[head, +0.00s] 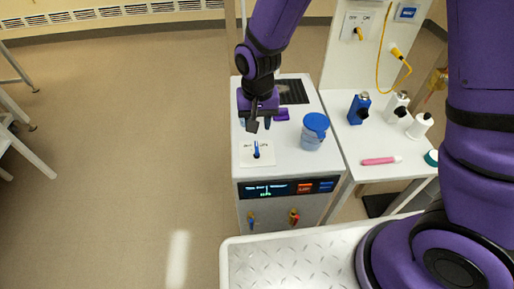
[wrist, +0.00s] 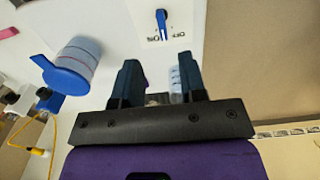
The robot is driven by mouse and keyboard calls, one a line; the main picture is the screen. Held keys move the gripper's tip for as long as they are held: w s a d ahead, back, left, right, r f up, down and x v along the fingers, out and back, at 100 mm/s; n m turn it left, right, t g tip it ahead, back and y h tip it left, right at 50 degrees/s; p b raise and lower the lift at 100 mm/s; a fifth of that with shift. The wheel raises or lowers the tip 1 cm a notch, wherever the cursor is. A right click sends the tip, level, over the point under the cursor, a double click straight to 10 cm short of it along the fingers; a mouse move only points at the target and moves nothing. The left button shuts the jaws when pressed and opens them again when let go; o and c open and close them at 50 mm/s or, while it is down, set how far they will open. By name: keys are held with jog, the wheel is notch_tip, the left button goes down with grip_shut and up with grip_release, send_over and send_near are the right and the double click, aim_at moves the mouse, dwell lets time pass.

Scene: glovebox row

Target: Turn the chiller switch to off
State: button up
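The chiller (head: 285,165) is a white box with a dark display on its front. On its top is a white switch plate (head: 260,160) with a small upright blue lever (head: 257,149). The wrist view shows the lever (wrist: 162,22) at the top, by printed OFF and ON marks; I cannot tell for sure which mark it points to. My gripper (head: 255,123) is above the chiller top, behind the switch in the head view. In the wrist view my gripper (wrist: 158,62) has its dark fingers apart, with the lever beyond the tips, not between them.
A blue-lidded jar (head: 314,132) stands on the chiller, right of the switch; it also shows in the wrist view (wrist: 72,65). A side table holds a blue bottle (head: 359,108), white bottles and a pink marker (head: 380,161). The floor left of the chiller is clear.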

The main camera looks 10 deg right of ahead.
aim_at(257, 151)
notch_tip(257, 151, down, 11)
jog(key=shift+r, duration=0.1)
dwell(0.5)
grip_shut()
